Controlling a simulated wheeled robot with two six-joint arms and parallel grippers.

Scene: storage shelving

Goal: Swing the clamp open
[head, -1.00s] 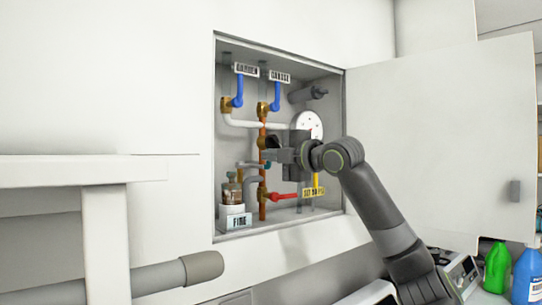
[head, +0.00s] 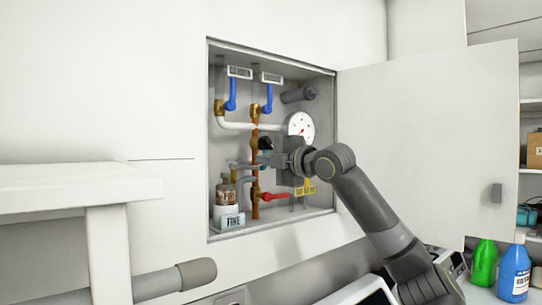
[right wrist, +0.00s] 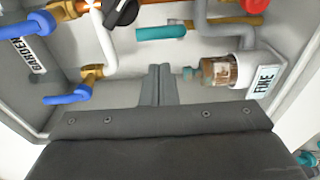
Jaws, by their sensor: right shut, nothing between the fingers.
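I cannot tell for sure which part is the clamp. A black part (head: 265,143) sits at the copper pipe inside the wall cabinet, and it also shows at the top of the right wrist view (right wrist: 122,12). My right gripper (head: 264,160) is inside the cabinet, just below this black part and in front of the pipes. In the right wrist view its fingers (right wrist: 158,84) are together and empty, with the black part beyond and left of their tips. Contact with the pipes is not clear. My left gripper is not in view.
The cabinet holds blue levers (head: 231,95), a dial gauge (head: 301,127), a red lever (head: 275,196) and a brown filter bottle (right wrist: 217,70) right of my fingers. Its door (head: 430,140) stands open on the right. A white shelf (head: 65,178) is at the left.

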